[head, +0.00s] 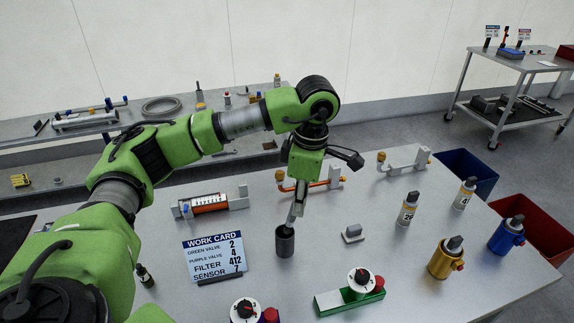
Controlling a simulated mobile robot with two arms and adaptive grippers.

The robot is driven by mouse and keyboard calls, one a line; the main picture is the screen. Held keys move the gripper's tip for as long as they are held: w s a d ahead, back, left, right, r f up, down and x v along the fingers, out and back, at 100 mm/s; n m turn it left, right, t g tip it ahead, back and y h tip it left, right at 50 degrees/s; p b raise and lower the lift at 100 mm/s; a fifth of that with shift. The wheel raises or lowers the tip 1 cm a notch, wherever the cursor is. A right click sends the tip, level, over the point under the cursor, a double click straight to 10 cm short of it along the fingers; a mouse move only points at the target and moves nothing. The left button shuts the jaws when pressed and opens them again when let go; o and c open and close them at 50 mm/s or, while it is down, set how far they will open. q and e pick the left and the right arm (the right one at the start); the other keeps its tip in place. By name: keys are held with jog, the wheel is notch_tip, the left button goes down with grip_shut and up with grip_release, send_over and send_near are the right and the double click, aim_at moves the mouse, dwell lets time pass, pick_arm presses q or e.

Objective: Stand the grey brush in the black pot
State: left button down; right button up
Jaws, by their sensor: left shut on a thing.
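The black pot (285,242) stands upright on the near metal table, left of the middle. My left gripper (298,203) points down just above the pot and is shut on the grey brush (291,220). Only a short grey part of the brush shows between the fingers and the pot's rim. The brush looks slightly tilted, and its lower end is at the pot's mouth. I cannot tell how deep it reaches inside. My right gripper is not in view.
A work card (214,256) stands left of the pot. A small grey block (352,234) sits to its right. A green valve base (349,297) is in front. Pipe fittings (308,184) lie behind. Bottles (407,208) and a yellow canister (445,258) stand farther right.

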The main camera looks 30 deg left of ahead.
pick_arm(q)
jog(key=w+a+r+n+t+h+p, duration=0.1)
jog(key=w+a+r+n+p, duration=0.25)
jog(key=n, duration=1.15)
notch_tip(320, 180, down, 12)
jog(key=s+a+b, duration=0.1)
jog(key=b, duration=0.8)
jog(key=shift+s+a+b, duration=0.15)
jog(key=shift+a+b, duration=0.2)
jog(key=shift+a, duration=0.05)
jog(key=c, duration=1.9)
grip_release()
